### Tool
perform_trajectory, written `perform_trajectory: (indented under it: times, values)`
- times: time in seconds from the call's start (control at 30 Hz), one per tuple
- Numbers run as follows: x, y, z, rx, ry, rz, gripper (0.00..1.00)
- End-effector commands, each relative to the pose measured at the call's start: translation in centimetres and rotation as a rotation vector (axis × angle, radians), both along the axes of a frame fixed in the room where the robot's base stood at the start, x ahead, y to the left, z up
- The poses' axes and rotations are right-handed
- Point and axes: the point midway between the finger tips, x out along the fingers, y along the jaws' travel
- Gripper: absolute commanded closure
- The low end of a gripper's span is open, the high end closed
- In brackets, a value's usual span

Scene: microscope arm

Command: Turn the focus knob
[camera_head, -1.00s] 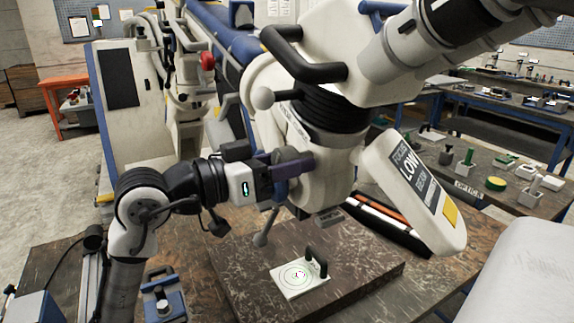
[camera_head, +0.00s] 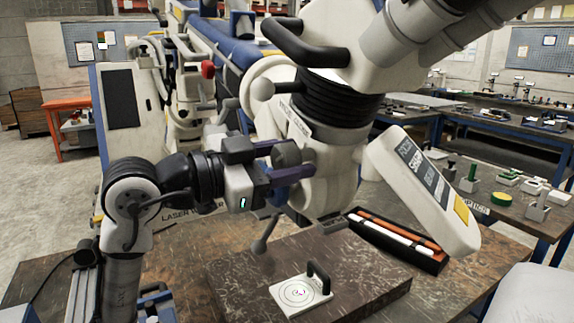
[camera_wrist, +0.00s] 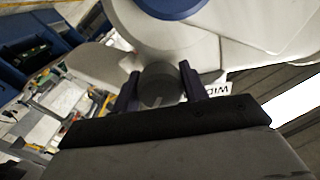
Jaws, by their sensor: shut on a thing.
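The focus knob (camera_head: 287,153) is a dark grey cylinder on the left side of the white microscope head (camera_head: 330,165). My gripper (camera_head: 294,160) reaches it from the left, with one purple finger above and one below. In the wrist view the knob (camera_wrist: 160,84) sits between the two fingers of my gripper (camera_wrist: 160,80), which is shut on it. The knob's far end is hidden against the head. A tilted white panel (camera_head: 425,190) at the right shows "FOCUS" and a word that looks like "SHARP".
A white target plate (camera_head: 300,295) with a black handle lies on the dark slab (camera_head: 375,275) below. A ball-ended lever (camera_head: 262,240) hangs under my gripper. A black tray (camera_head: 398,240) with orange and white rods lies behind. Black handlebars (camera_head: 300,40) are above.

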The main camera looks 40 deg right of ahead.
Motion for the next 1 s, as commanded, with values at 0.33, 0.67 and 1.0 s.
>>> perform_trajectory:
  times: [0.33, 0.67, 1.0]
  values:
    - [0.0, 0.0, 0.0, -0.002, -0.011, 0.0, 0.79]
    - [0.0, 0.0, 0.0, -0.001, -0.01, 0.0, 0.35]
    - [0.3, 1.1, -0.1, -0.002, -0.009, 0.002, 0.35]
